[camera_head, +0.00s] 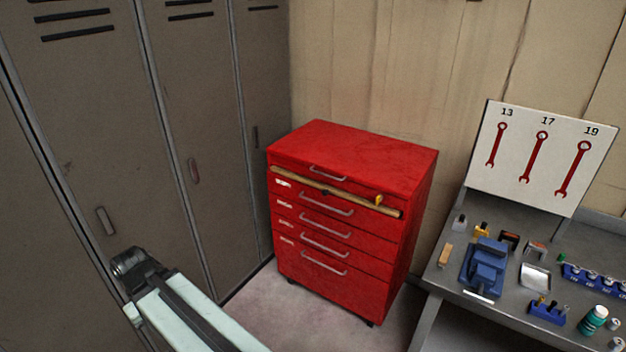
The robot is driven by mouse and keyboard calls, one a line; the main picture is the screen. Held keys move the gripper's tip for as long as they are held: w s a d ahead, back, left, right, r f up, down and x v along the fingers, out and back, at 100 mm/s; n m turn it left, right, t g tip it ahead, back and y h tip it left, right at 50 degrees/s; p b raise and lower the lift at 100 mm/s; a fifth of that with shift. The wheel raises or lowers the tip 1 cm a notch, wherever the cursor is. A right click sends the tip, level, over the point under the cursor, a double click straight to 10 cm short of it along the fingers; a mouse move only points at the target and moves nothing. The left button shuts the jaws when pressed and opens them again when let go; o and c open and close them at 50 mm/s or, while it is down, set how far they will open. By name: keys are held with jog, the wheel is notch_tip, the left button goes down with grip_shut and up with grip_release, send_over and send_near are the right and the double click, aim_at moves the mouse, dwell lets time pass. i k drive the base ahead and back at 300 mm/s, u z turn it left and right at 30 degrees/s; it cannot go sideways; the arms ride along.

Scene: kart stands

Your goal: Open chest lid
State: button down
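The red tool chest (400,240) stands on the floor in the corner, between the lockers and the workbench. Its lid (352,150) is down and looks shut, with a grey handle (328,173) on its front edge. Below the lid, a long wooden-looking bar (335,192) lies across the chest's front, with a small yellow piece (379,200) near its right end. Several drawers with grey handles are closed below it. My arm shows at the lower left, well apart from the chest. No gripper fingers can be seen.
Tall grey lockers (185,120) line the left side. At the right, a grey workbench (450,285) holds a blue vise (485,265), small tools and a green container (593,320). A wrench board (540,160) stands behind. Some floor (262,305) is clear before the chest.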

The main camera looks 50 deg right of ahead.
aim_at(389, 166)
jog(key=u, duration=0.05)
jog(key=i, duration=1)
